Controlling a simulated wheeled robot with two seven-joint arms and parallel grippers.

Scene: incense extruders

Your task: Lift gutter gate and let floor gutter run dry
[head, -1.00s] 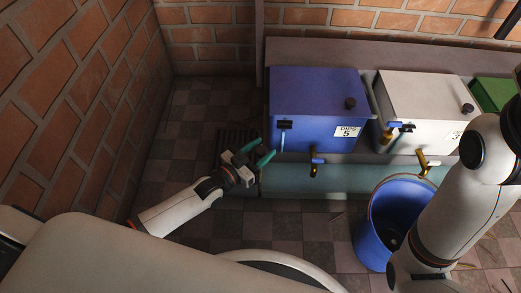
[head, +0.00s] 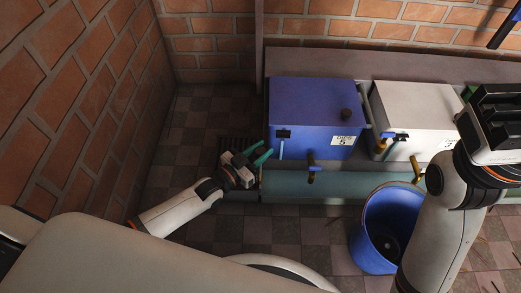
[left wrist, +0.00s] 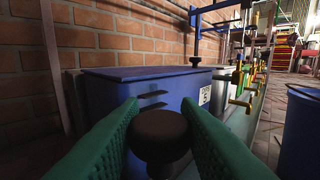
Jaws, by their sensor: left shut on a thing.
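The floor gutter (head: 345,187) is a long teal-grey channel along the foot of the tanks; whether liquid stands in it is unclear. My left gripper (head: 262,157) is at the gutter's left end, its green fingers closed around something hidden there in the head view. In the left wrist view a dark round knob (left wrist: 158,136) sits between both green fingers, apparently the gate's handle. The gate's plate is hidden.
A blue bucket (head: 364,245) stands before the gutter. A dark floor grate (head: 233,143) lies behind my left gripper. Brick walls close the left and back.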

